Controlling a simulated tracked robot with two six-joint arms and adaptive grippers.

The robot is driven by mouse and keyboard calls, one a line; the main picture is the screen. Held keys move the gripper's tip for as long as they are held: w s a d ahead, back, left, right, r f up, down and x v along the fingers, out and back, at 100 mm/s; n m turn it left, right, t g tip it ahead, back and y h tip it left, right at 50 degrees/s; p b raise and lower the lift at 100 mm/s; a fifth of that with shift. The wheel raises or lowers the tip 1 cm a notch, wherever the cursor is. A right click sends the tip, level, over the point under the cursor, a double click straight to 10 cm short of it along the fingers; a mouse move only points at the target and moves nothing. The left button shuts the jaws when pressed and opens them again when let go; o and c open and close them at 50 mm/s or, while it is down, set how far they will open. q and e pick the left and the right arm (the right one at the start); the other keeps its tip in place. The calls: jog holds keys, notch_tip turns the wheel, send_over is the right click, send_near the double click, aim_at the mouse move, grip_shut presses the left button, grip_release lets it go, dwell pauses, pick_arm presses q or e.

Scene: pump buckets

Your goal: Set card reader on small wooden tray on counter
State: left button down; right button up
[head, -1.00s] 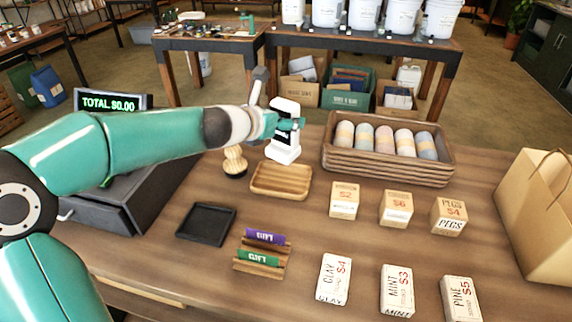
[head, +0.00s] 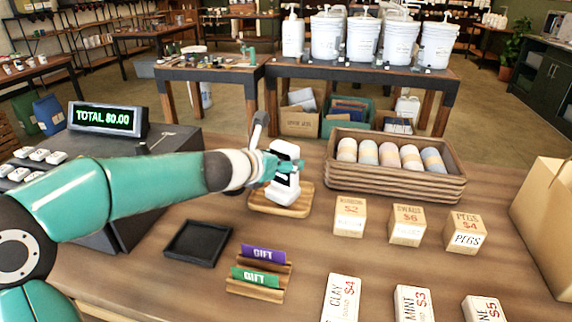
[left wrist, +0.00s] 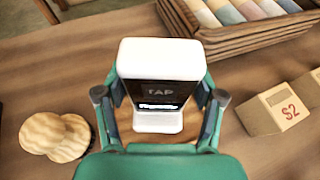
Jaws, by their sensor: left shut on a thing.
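The white card reader (head: 285,153) with a dark screen stands upright within the outline of the small wooden tray (head: 300,206). I cannot tell whether its base touches the tray floor. My left gripper (head: 270,168) is shut on the card reader from the left and hides part of it. My right gripper is not in view.
A wooden crate (head: 395,182) of several pastel rolls stands behind right of the tray. A black tray (head: 198,243) and gift card holder (head: 258,290) lie in front. Price blocks (head: 407,225) stand at right.

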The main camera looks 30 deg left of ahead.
pick_arm(q)
jog(key=shift+c, duration=0.7)
grip_release()
jog(key=p+v, duration=0.4)
jog(key=v, duration=0.8)
